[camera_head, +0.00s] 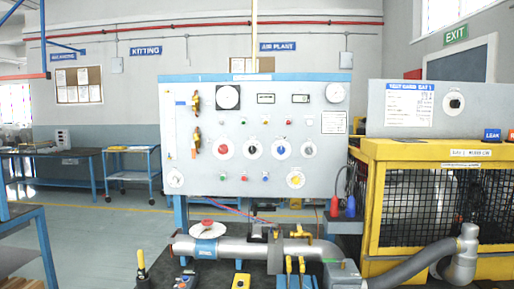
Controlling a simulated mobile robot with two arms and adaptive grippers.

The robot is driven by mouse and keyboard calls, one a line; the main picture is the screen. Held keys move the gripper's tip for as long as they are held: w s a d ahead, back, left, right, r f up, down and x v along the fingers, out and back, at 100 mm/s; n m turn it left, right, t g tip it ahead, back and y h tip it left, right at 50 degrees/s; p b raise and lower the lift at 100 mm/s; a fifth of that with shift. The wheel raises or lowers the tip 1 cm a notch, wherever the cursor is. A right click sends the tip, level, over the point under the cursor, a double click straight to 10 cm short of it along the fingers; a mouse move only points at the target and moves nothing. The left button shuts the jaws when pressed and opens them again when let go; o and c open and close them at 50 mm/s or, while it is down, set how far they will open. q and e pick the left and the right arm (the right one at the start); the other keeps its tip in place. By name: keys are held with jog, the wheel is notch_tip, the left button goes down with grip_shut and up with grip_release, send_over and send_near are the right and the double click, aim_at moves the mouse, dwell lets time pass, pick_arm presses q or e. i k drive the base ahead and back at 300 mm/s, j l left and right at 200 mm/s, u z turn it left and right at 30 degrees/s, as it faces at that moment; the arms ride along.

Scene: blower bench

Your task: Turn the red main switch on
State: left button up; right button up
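A grey control panel (210,103) with a blue top edge stands upright in the middle of the view. A red knob (222,149) on a round white plate sits left of centre on its face, the likeliest red main switch. Its marking is too small to read, so I cannot tell its on or off position. To its right in the same row are a dark knob (253,149), a blue knob (281,149) and a grey knob (308,149). A yellow knob (295,180) sits lower right. Neither of my grippers shows in this view.
A silver pipe (235,248) with a red-topped valve (207,223) and yellow levers (289,264) runs below the panel. A yellow mesh cage (372,205) stands close on the right. A blue cart (130,152) is at the back left.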

aim_at(223, 149)
jog(key=i+l+u, duration=0.35)
jog(key=i+l, duration=0.5)
jog(key=i, duration=0.1)
